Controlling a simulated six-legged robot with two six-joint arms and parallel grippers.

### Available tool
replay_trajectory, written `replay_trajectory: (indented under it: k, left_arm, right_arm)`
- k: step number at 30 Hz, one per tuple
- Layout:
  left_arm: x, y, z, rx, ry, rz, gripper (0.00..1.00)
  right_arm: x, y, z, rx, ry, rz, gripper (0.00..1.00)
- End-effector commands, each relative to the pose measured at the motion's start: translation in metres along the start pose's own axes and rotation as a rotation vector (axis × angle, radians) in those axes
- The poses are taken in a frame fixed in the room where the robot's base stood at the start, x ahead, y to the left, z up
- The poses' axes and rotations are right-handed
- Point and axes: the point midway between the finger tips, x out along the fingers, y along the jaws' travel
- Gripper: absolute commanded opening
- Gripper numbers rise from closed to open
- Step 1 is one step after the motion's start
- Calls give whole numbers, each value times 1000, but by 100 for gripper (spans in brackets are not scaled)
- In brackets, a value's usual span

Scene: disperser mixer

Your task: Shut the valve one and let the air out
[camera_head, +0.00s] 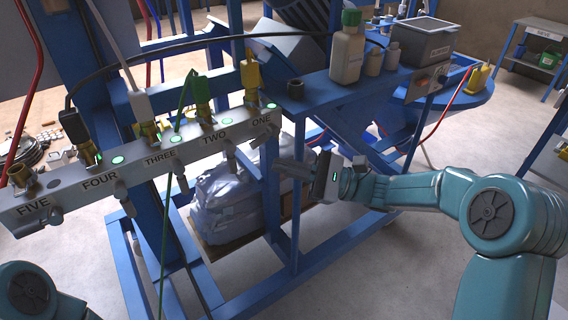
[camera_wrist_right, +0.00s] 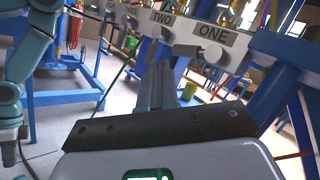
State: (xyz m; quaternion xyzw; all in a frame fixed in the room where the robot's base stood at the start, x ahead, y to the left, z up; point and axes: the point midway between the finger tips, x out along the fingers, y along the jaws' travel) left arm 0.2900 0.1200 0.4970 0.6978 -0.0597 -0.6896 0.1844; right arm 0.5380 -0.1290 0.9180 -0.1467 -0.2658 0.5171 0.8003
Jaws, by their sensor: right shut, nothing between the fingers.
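The grey valve manifold (camera_head: 75,185) runs diagonally across the left of the head view, with labels FIVE to ONE. Valve one is at its right end, with the ONE label (camera_head: 261,121) and a grey handle (camera_head: 262,138) below it. A green light glows beside a brass fitting (camera_head: 251,80) above. My right gripper (camera_head: 280,168) is shut and empty, below and slightly right of the handle, apart from it. In the right wrist view, my right gripper's fingers (camera_wrist_right: 160,80) point up toward the manifold, left of the ONE label (camera_wrist_right: 212,54). My left gripper is out of view.
Blue frame posts (camera_head: 298,190) stand close behind my right gripper. A wrapped sack (camera_head: 225,195) sits under the manifold. A bottle (camera_head: 347,50) with a green cap and a grey box (camera_head: 422,40) stand on the blue shelf. Hoses rise from the fittings. Free floor lies at the front right.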

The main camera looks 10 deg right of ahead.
Motion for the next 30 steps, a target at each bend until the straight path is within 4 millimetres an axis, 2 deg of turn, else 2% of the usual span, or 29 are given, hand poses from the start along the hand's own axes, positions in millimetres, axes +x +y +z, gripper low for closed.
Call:
replay_trajectory:
  k: [16, 21, 30]
  left_arm:
    - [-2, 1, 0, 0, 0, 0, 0]
    - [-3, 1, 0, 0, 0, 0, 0]
    - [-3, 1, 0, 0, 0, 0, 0]
  right_arm:
    - [-87, -6, -1, 1, 0, -1, 0]
    - [-98, -6, -1, 2, 0, 1, 0]
    - [-100, -5, 0, 1, -1, 1, 0]
